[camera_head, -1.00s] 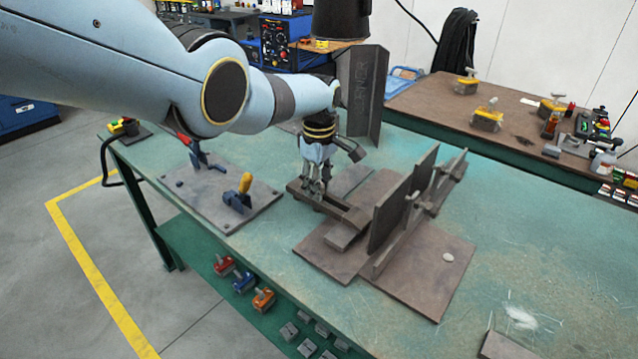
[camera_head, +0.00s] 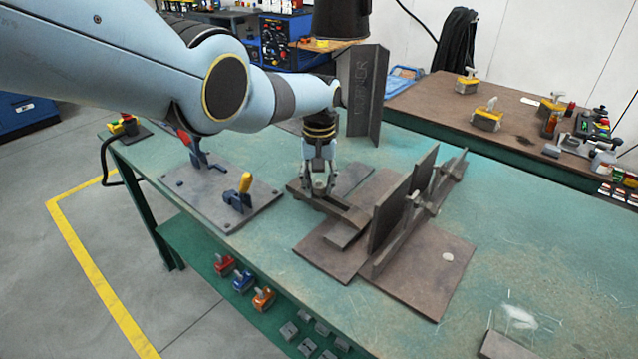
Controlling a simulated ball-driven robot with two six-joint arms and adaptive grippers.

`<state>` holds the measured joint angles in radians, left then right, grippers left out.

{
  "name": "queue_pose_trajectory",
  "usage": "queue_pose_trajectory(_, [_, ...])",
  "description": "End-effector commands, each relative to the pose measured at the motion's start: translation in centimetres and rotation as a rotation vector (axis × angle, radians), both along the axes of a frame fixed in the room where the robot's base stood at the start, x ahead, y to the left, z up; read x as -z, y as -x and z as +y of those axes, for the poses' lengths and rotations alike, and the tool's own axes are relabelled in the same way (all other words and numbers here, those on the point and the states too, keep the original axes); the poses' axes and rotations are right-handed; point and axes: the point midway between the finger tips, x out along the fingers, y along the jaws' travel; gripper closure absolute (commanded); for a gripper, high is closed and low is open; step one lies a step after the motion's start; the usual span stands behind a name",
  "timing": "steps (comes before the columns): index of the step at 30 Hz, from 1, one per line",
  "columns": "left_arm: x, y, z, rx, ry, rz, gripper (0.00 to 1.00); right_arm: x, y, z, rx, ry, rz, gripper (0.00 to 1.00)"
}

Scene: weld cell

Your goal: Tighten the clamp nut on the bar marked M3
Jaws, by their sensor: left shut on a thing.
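My left gripper (camera_head: 319,183) points down at the left end of a brown steel bar (camera_head: 340,211) on the green table. It is shut on a small grey nut (camera_head: 320,184) at that end, which its fingers partly hide. No M3 marking is readable from here. The bar lies beside a brown fixture plate (camera_head: 425,282) with an upright plate (camera_head: 390,215) and a long rail with clamp fittings (camera_head: 420,207). My right gripper is not in view.
A grey plate with toggle clamps (camera_head: 222,195) stands left of the bar. An angled steel piece marked with letters (camera_head: 364,95) stands behind the gripper. The green table (camera_head: 540,260) is mostly clear at the right. A brown bench (camera_head: 455,110) is behind.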

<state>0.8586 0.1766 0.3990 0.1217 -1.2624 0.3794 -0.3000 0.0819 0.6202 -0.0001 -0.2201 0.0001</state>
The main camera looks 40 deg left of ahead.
Motion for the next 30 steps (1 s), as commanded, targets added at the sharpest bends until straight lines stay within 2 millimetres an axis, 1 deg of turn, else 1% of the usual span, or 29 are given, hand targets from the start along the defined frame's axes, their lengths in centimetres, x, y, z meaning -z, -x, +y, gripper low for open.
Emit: queue_pose_trajectory(30, [-0.03,-0.06,0.08,0.964,-0.001,-0.001,1.00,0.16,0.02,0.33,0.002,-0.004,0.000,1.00])
